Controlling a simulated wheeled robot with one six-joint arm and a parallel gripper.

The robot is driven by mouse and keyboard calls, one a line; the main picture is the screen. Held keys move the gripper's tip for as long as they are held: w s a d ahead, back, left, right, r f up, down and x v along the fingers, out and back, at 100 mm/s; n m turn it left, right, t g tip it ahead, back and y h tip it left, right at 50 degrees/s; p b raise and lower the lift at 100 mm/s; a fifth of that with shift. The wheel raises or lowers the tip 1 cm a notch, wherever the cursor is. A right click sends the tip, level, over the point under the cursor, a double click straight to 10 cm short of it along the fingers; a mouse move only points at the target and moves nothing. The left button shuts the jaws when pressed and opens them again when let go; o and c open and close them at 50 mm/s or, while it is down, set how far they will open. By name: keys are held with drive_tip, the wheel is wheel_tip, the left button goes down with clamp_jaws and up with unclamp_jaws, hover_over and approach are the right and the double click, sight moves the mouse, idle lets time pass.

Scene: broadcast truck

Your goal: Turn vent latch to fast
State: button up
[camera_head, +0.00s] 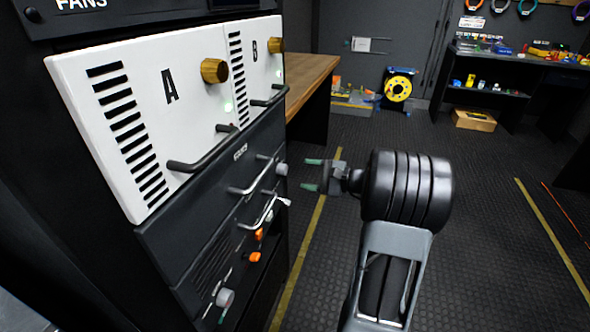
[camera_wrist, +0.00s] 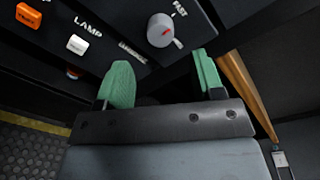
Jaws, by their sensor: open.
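A round grey knob (camera_wrist: 161,31) with a red mark sits on a dark panel in the wrist view, beside a label (camera_wrist: 180,8) reading FAST. It appears to be the light grey knob (camera_head: 281,169) at the right edge of the dark rack panel in the head view. The red mark does not appear to point at FAST, though its exact angle is hard to tell. My gripper (camera_head: 311,174) has green fingers, open and empty, a short way right of that knob. In the wrist view the knob shows beyond the gap of my gripper (camera_wrist: 162,70), apart from both fingers.
White units A (camera_head: 150,110) and B (camera_head: 258,65) with bar handles stand above. An orange switch (camera_wrist: 28,15) and a white switch (camera_wrist: 78,45) labelled LAMP share the panel. A wooden bench (camera_head: 308,78) lies behind. Floor to the right is clear.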

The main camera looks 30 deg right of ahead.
drive_tip(key=p+v, duration=0.1)
drive_tip(key=v, duration=0.6)
drive_tip(key=shift+s+d, duration=0.3)
drive_tip(key=shift+s, duration=0.05)
